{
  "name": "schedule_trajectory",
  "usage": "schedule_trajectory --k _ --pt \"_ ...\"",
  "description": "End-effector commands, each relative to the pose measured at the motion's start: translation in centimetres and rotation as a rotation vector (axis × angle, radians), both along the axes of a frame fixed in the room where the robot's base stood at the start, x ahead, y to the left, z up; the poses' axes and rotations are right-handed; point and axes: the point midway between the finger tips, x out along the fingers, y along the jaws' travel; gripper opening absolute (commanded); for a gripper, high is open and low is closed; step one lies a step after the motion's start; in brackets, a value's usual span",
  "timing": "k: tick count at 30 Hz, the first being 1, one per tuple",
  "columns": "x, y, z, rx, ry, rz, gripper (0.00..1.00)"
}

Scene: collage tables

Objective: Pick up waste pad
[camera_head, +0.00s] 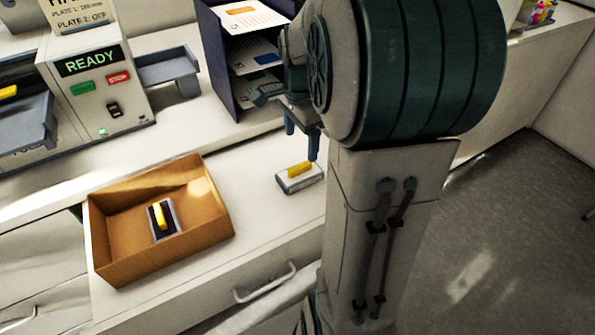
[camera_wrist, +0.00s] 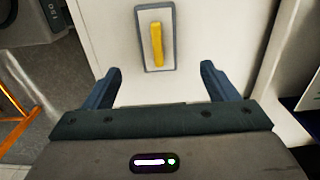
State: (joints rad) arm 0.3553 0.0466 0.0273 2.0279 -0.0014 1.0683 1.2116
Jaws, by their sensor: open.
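A pale pad with a yellow handle (camera_head: 299,178) lies flat on the white counter, right of the cardboard box. In the wrist view, this pad (camera_wrist: 145,45) lies beyond my fingertips, its yellow handle upright in the picture. A second, darker pad with a yellow handle (camera_head: 164,219) lies inside the open cardboard box (camera_head: 165,258). No label shows which is the waste pad. My gripper (camera_head: 301,135) is open and empty above the counter pad, with a gap to it. Its two fingers (camera_wrist: 161,75) are spread wide in the wrist view.
A dark blue rack (camera_head: 222,65) with printed cards stands behind my gripper. A machine with a READY display (camera_head: 90,60) and a grey tray (camera_head: 168,70) is at the back left. The counter between box and pad is clear. A drawer handle (camera_head: 265,285) is on the front.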

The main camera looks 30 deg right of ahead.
Motion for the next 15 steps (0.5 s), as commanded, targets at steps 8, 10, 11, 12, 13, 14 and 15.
schedule_trajectory --k 8,10,11,12,13,14,15 --pt "-0.1 0.0 -3.5 0.000 0.001 0.002 0.80" --pt "-0.1 0.1 -3.9 0.001 0.002 0.002 0.80" --pt "-0.1 0.1 -4.1 0.001 0.001 0.002 0.80" --pt "-0.2 0.2 -4.5 0.001 0.002 0.002 0.80" --pt "-0.3 0.2 -4.9 0.001 0.003 0.002 0.80" --pt "-0.3 0.3 -5.3 0.002 0.003 0.002 0.80" --pt "-0.4 0.4 -6.0 0.002 0.004 0.001 0.80"
